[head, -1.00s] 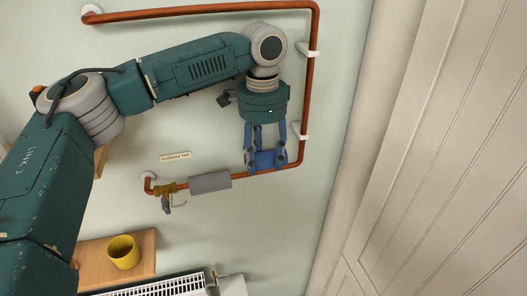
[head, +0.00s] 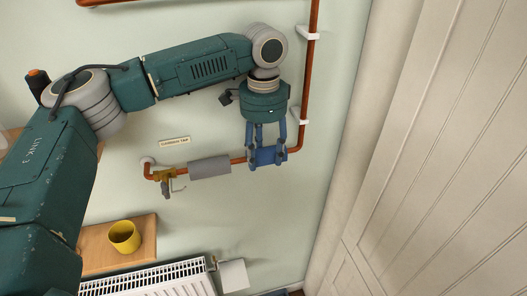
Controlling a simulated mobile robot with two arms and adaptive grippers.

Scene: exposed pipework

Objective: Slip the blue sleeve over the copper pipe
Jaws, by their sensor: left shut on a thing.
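The copper pipe (head: 311,75) runs down the wall on the right, bends at the lower right and runs left to a brass tap (head: 167,174). My left gripper (head: 267,150) points down and is shut on the blue sleeve (head: 267,157). The sleeve lines up with the lower, level stretch of pipe, between the bend and a grey sleeve (head: 209,167). Pipe shows on both sides of the blue sleeve. Whether it is around the pipe or just in front of it, I cannot tell. My right gripper is out of view.
White clips (head: 308,34) hold the upright pipe. A wooden shelf (head: 95,262) with a yellow mug (head: 124,236) and a white radiator (head: 160,281) sit below. A panelled door (head: 445,150) is at the right. The wall below the pipe is clear.

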